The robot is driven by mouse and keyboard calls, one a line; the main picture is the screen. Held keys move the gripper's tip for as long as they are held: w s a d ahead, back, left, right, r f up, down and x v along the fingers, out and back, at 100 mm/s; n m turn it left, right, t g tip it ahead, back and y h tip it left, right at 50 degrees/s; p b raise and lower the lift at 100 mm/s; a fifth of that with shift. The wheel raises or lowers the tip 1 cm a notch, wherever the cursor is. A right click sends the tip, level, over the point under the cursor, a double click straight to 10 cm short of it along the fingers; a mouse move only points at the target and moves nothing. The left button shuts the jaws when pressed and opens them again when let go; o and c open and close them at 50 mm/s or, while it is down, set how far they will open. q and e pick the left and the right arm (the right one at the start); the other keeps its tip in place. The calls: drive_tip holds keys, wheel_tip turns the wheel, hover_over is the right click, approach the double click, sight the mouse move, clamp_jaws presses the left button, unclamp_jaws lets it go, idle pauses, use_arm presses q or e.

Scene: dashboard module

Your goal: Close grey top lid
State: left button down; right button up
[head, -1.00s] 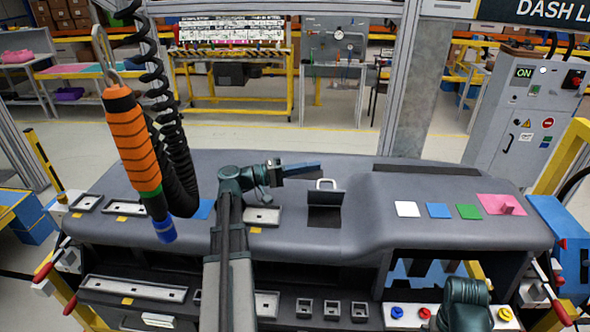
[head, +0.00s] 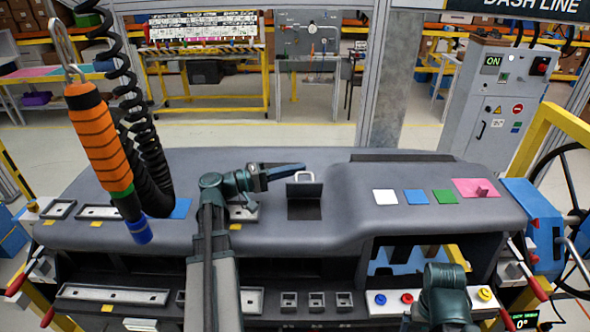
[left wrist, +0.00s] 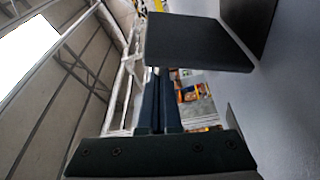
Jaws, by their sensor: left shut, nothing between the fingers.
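The grey dashboard (head: 270,235) fills the middle. White (head: 385,196), blue (head: 414,196), green (head: 445,196) and pink (head: 470,188) pads lie to the right. An orange hanging tool (head: 105,145) is on the left.

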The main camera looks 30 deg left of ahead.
sight(295, 182)
use_arm(q)
drive_tip(key=shift+s+d+m+h+b, duration=0.2)
drive_tip(key=shift+s+d+m+b, duration=0.15)
drive_tip(key=shift+s+m, duration=0.3)
drive_tip(key=shift+s+d+m+h+b, duration=0.2)
drive_tip(key=shift+s+d+m+b, duration=0.15)
drive_tip(key=shift+m, duration=0.5)
drive_tip(key=shift+s+d+f, duration=0.1)
drive_tip(key=shift+s+d, duration=0.3)
drive_tip(key=shift+s, duration=0.45)
use_arm(e)
drive_tip(key=shift+s+d+f, duration=0.15)
drive_tip(key=shift+s+f, duration=0.05)
drive_tip(key=shift+f, duration=0.65)
